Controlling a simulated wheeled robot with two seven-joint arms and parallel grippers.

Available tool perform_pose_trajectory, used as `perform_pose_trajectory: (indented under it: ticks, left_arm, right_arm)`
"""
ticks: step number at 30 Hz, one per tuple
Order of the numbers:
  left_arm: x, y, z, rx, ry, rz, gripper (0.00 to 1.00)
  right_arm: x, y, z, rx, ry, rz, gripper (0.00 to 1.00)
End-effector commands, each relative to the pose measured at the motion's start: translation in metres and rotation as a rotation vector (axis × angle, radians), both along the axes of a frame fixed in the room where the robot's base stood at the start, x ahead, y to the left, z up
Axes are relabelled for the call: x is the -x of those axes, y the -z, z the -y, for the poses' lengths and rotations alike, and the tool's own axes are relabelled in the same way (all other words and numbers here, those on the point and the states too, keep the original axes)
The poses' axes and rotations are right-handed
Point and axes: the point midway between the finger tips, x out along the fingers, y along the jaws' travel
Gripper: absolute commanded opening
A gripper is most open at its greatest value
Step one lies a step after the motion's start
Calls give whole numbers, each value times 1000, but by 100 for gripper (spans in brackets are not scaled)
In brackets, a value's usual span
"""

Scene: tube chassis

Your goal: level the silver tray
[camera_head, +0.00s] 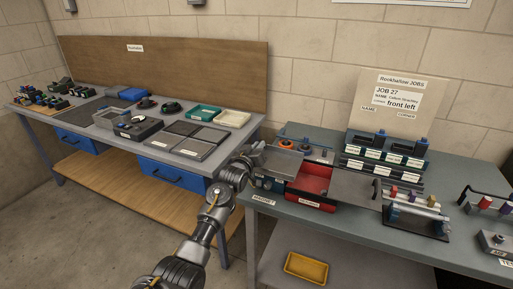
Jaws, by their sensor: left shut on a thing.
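A flat silver-grey tray-like panel (283,162) lies at the left end of the right bench, above a dark unit with a teal front. A second flat grey panel (353,185) sits just right of an open red bin (312,180), with a dark handle at its right edge. I cannot tell for sure which one is the silver tray. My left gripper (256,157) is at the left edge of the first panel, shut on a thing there. The gripped part is small and mostly hidden by the fingers. My right gripper is out of view.
A sign (399,97) reading "JOB 27" and "front left" stands behind a labelled rack (384,155). A metal roller unit (416,215) stands at the right. The left bench (228,158) holds trays and small parts. A yellow tray (305,268) lies on the lower shelf.

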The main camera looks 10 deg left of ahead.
Motion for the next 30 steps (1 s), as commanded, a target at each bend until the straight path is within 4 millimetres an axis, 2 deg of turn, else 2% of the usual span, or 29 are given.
perform_pose_trajectory:
  ticks: [3, 4, 8, 20, 23, 30]
  left_arm:
    - [2, 6, 5, -1, 9, -10, 0]
    - [2, 6, 5, -1, 9, -10, 14]
    - [2, 6, 3, -1, 6, -10, 31]
    - [8, 4, -3, -1, -2, -4, 32]
    - [19, 5, -4, -1, -1, -5, 32]
    - [62, 5, -9, -1, 0, -4, 32]
  right_arm:
    - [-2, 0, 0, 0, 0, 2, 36]
    - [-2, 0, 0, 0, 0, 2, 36]
    - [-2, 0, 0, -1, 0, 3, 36]
    - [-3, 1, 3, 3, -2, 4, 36]
    - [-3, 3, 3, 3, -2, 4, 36]
    - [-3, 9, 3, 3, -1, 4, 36]
